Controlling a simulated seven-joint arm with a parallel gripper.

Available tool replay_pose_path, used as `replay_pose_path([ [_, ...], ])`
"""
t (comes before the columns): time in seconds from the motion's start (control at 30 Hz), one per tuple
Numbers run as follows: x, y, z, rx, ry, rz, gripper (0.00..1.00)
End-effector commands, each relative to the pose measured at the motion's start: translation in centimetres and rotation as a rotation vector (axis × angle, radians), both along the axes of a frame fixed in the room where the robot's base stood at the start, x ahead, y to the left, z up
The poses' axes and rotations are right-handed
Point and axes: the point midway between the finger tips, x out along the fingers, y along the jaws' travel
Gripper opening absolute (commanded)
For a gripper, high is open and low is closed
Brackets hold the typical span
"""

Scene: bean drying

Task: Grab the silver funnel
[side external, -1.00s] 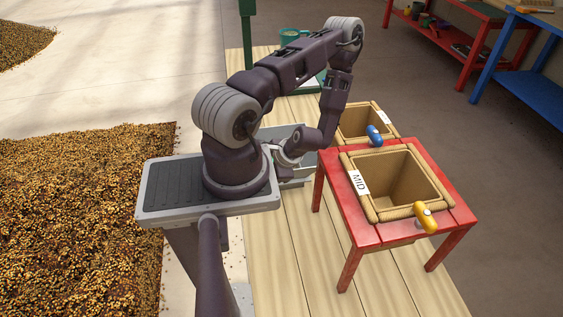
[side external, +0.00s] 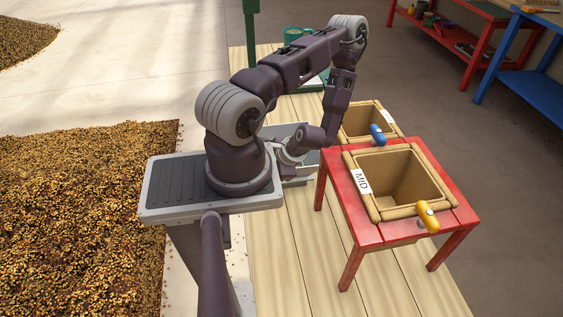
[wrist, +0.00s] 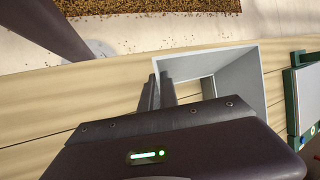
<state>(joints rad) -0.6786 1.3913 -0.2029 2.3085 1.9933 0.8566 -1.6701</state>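Part of a grey vessel (side external: 302,128) also shows behind my arm in the side view. My gripper (wrist: 160,86) points at the near left corner of the vessel, its two dark fingers close together. Whether they touch or pinch its wall is unclear. In the side view my gripper (side external: 291,153) hangs low beside my base, partly hidden.
A red table (side external: 368,232) holds a tan bin (side external: 376,213) labelled MID, with another tan bin (side external: 345,135) behind. Blue (side external: 377,134) and yellow (side external: 428,217) handled items sit at their rims. A green-framed stand (wrist: 292,100) is right of the vessel.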

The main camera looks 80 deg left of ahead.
Motion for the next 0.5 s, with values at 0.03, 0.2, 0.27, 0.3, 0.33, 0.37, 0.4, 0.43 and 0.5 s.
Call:
replay_pose_path([
  [0.03, 0.0, 0.0, 0.0, 0.001, 0.0, 0.0, 0.0],
  [0.2, 0.1, 0.1, 0.8, 0.002, -0.002, 0.001, 0.0],
  [0.27, 0.1, 0.1, 1.7, 0.002, -0.002, 0.001, 0.0],
  [0.3, 0.1, 0.1, 2.6, 0.003, -0.004, 0.001, 0.0],
  [0.33, 0.1, 0.1, 3.5, 0.004, -0.005, 0.001, 0.0],
  [0.37, 0.2, 0.2, 4.6, 0.006, -0.006, 0.001, 0.0],
  [0.4, 0.1, 0.2, 6.3, 0.008, -0.007, 0.001, 0.0],
  [0.43, 0.2, 0.2, 7.7, 0.01, -0.008, 0.001, 0.0],
  [0.5, 0.2, 0.3, 10.8, 0.011, -0.011, 0.002, 0.0],
])
